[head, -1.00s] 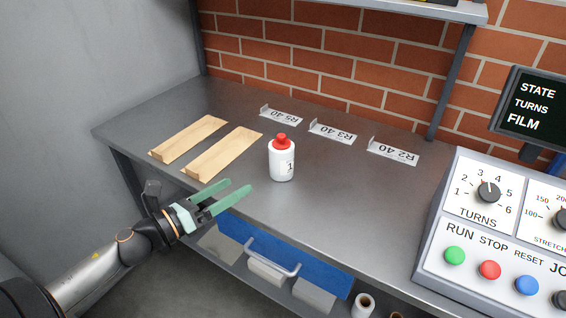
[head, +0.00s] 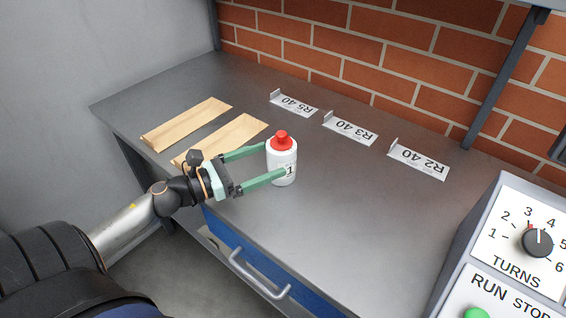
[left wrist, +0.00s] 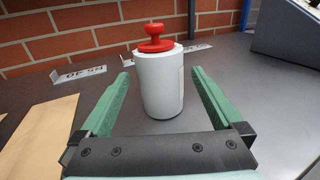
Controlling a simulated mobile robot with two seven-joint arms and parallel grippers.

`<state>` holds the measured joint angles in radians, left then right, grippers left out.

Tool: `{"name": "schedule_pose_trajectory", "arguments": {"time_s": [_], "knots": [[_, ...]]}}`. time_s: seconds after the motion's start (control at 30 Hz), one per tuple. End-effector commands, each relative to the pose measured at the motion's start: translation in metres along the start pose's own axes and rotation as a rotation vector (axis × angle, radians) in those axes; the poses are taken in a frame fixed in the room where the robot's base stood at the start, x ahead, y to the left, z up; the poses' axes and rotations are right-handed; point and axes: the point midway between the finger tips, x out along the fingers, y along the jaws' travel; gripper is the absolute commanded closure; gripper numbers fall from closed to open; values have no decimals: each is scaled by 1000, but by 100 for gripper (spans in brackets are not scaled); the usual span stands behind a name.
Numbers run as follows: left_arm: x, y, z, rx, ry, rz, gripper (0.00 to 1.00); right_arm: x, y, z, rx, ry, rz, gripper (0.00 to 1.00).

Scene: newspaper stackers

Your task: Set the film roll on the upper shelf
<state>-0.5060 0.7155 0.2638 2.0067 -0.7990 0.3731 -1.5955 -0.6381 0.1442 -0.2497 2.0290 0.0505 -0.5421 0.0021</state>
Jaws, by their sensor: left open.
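A white cylinder with a red knobbed top and a "1" on its side (head: 283,168) stands upright on the grey worktop; it also shows in the left wrist view (left wrist: 162,92). No other thing in view looks like a film roll. My left gripper (head: 272,162) is open, level with the cylinder. Its green fingers reach to either side of the cylinder, with gaps visible in the left wrist view (left wrist: 160,76). Only a sliver of the upper shelf (head: 545,4) shows at the top right. My right gripper is not in view.
Two wooden boards (head: 187,124) lie at the left of the worktop (head: 330,220). A control panel (head: 520,255) is at the right, and a blue drawer front (head: 262,272) is below the edge.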

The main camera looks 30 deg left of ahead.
Motion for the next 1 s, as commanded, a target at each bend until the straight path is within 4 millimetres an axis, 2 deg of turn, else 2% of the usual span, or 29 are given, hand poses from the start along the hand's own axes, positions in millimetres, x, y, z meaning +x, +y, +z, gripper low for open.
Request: {"name": "schedule_pose_trajectory", "arguments": {"time_s": [0.03, 0.13, 0.2, 0.47, 0.8, 1.0], "knots": [[0, 1, -15, -4, -2, 4, 0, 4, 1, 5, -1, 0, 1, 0], [2, 0, -29, -1, -2, 1, 0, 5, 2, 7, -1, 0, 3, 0], [10, 0, -23, 2, -4, -2, 0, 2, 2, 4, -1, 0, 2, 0], [24, 0, -23, 2, -2, -2, 0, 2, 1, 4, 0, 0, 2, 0], [66, 1, -23, 2, -2, 0, 0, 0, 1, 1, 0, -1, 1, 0], [75, 0, -24, 2, 0, -1, 0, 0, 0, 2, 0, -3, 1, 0]]}}
